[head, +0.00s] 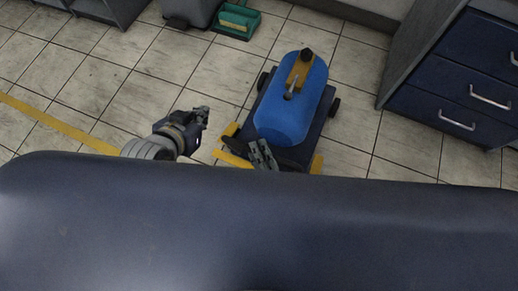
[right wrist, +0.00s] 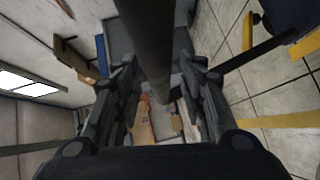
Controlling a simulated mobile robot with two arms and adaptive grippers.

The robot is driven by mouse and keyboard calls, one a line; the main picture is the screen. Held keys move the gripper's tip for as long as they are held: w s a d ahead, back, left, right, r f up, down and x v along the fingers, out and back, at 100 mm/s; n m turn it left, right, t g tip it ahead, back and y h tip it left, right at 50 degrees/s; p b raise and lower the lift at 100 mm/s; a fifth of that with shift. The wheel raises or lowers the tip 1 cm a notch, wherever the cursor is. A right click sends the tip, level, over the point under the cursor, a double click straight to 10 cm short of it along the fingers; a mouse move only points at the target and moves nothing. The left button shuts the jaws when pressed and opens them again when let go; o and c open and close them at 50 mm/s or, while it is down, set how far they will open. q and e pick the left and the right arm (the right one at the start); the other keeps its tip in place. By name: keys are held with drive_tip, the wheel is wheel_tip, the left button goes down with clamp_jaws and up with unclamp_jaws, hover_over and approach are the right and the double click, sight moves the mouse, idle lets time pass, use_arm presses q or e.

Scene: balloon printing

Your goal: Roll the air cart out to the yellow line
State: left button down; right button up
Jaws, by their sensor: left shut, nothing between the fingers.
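The air cart (head: 262,112) is a dark flat base with black wheels and yellow corner pieces. A blue tank (head: 282,122) lies on it, with a tan strip and dark knob on top. The yellow line (head: 58,124) runs across the floor at the left, apart from the cart. My left gripper (head: 203,117) is shut and empty, left of the cart. My right gripper (head: 262,154) is at the cart's near edge. In the right wrist view its fingers (right wrist: 160,85) are spread, with a dark bar (right wrist: 150,35) between them; contact is unclear.
A dark blue padded surface (head: 260,225) fills the foreground and hides the floor below the cart. A drawer cabinet (head: 460,75) stands at the right. A green bin (head: 237,20) stands at the back. Tiled floor (head: 125,85) between line and cart is mostly clear.

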drive_tip(key=v, duration=1.1)
drive_tip(key=shift+s, duration=0.2)
drive_tip(key=shift+d, duration=0.1)
